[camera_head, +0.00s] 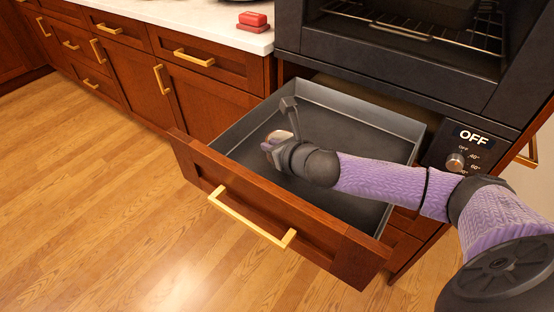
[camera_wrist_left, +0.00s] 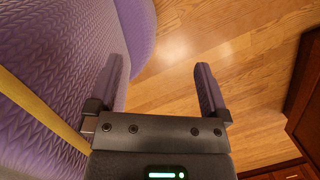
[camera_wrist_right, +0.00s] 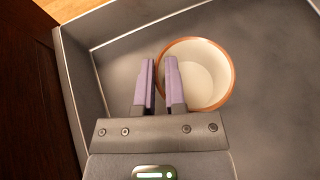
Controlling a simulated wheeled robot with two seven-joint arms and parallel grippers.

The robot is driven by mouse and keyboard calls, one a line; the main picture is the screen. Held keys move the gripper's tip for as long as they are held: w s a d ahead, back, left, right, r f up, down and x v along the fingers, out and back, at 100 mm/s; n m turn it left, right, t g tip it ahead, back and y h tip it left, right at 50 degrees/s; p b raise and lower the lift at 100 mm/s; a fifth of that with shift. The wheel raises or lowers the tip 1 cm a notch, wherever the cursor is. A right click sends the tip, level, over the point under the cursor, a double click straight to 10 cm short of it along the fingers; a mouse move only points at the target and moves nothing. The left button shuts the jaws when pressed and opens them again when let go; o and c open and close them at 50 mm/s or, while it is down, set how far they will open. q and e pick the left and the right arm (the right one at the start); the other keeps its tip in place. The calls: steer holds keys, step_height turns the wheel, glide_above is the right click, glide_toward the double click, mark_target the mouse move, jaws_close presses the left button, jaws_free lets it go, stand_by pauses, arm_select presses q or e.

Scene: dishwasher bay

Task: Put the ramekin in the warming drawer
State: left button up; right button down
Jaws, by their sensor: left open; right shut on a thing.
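The ramekin (camera_wrist_right: 205,80) is white inside with a brown rim. It is inside the open warming drawer (camera_head: 345,130), over the grey drawer floor (camera_wrist_right: 275,60). My right gripper (camera_wrist_right: 159,68) is shut on the ramekin's left wall, one finger outside and one inside. I cannot tell whether the ramekin touches the floor. In the head view the ramekin (camera_head: 278,136) is mostly hidden by my right gripper and wrist. My left gripper (camera_wrist_left: 160,80) is open and empty above the wood floor, shown only in the left wrist view.
The drawer's wooden front with a gold handle (camera_head: 250,215) sticks out into the room. An oven (camera_head: 410,45) is above it, with a control panel (camera_head: 465,150) reading OFF. A red item (camera_head: 253,20) lies on the white counter. The floor at left is clear.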

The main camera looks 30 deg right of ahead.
steer(key=shift+f, duration=0.5)
step_height(320, 180, down, 3)
steer(key=shift+f+b, duration=0.15)
steer(key=shift+b, duration=1)
steer(key=c, duration=0.7)
jaws_free()
steer(key=shift+r, duration=0.25)
steer(key=p+v, duration=0.3)
steer(key=v, duration=0.3)
steer(key=shift+s+r+p, duration=0.2)
steer(key=shift+s+p, duration=0.05)
steer(key=shift+p, duration=0.15)
steer(key=shift+s+r, duration=0.15)
steer(key=shift+s, duration=0.3)
